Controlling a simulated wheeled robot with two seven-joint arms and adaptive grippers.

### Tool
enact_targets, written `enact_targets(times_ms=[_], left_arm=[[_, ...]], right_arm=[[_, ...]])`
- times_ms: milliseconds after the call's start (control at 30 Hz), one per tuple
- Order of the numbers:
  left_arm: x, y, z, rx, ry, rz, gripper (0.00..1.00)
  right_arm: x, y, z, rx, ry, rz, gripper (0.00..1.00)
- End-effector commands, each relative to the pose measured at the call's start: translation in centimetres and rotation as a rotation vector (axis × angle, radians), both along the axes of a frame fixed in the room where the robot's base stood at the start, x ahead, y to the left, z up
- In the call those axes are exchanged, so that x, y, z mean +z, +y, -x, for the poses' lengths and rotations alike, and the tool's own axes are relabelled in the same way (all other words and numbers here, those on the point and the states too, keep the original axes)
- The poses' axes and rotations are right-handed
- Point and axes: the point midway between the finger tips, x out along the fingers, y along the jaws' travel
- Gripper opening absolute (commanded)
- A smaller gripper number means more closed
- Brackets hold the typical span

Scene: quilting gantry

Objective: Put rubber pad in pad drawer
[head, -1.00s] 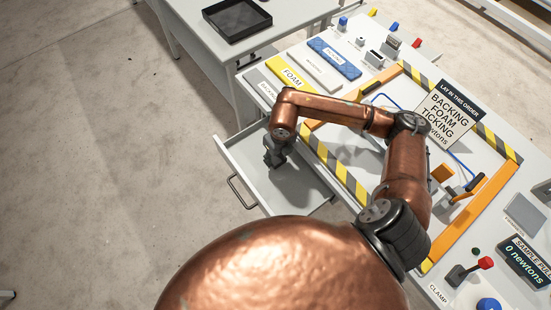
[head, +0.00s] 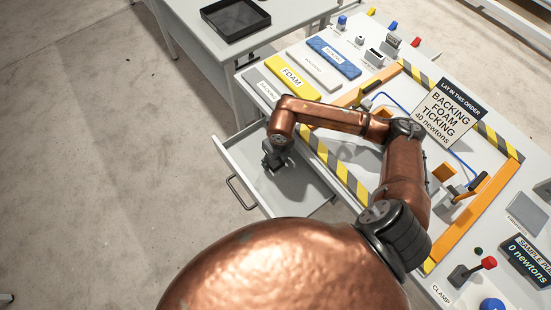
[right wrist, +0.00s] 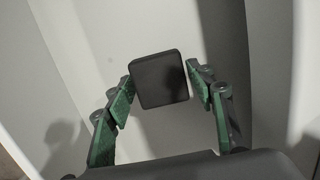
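The rubber pad (right wrist: 158,80) is a dark, nearly square block with rounded corners, seen in the right wrist view between my right gripper's fingertips. The pad drawer (head: 303,188) is pulled out from the bench's left side, and its pale floor also shows in the right wrist view (right wrist: 95,45). My right gripper (head: 274,164) points down inside the drawer near its left part; in the right wrist view its green-padded fingers (right wrist: 160,85) stand apart on either side of the pad. The left finger is close to the pad's edge; a narrow gap shows at the right. My left gripper is not in view.
The drawer's handle (head: 240,192) faces left over bare floor. The bench holds a striped frame (head: 335,168), a yellow foam slab (head: 292,78), a blue ticking slab (head: 333,56) and an order sign (head: 446,113). A black tray (head: 236,20) sits on another table behind.

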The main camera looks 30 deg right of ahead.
Motion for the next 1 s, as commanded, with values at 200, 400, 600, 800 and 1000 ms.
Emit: enact_targets(times_ms=[200,400,600,800,1000], left_arm=[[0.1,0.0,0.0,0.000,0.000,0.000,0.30],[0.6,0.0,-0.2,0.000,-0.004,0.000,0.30],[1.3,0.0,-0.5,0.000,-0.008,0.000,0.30],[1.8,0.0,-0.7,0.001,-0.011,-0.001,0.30],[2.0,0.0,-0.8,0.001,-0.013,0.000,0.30]], right_arm=[[0.1,0.0,0.0,0.000,0.000,0.000,0.50],[2.2,0.0,0.1,0.000,-0.002,0.000,0.50],[6.4,-0.1,0.6,0.001,-0.005,0.000,0.50],[10.1,-0.1,1.1,0.001,-0.003,0.000,0.50],[12.0,-0.1,1.4,-0.001,-0.001,0.000,0.50]])
